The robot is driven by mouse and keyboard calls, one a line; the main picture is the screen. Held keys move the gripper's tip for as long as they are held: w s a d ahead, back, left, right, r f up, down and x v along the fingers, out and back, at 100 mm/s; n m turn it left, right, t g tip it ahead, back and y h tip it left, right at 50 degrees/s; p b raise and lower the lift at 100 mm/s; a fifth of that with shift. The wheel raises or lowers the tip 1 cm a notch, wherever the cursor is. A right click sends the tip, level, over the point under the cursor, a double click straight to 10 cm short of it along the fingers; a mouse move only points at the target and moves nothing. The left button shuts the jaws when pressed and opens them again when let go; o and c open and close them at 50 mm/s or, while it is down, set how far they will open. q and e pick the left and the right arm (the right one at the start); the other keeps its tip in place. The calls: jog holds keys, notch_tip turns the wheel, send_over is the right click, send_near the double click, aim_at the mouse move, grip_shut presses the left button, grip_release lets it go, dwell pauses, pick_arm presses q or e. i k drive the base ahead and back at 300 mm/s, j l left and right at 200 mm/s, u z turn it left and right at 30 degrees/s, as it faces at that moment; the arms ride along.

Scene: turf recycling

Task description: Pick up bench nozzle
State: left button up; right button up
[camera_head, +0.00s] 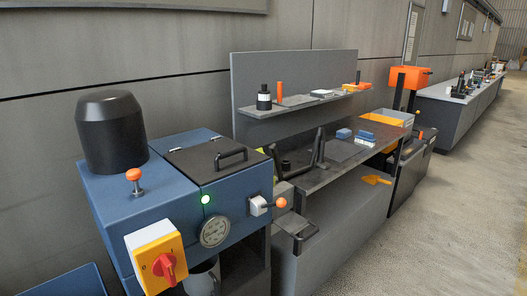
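I cannot tell for certain which thing is the bench nozzle. A dark upright fitting (320,147) with a bent base stands on the grey workbench (322,182), near its left end. A small orange-yellow piece (376,180) shows at the bench's front side; its exact shape is too small to tell. Neither of my grippers is in view.
A blue machine (160,200) with a black dome (111,131) and a red-yellow switch (158,259) fills the near left. A shelf (300,103) with bottles backs the bench. Blue blocks (364,137) lie on the bench. Open floor (440,220) is at right.

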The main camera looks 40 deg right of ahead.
aim_at(319, 162)
jog(key=z, duration=1.7)
jog(key=i+l+u, duration=0.15)
jog(key=i+l, duration=0.4)
jog(key=i+l+u, duration=0.15)
jog(key=i+l, duration=0.35)
jog(key=l, duration=0.15)
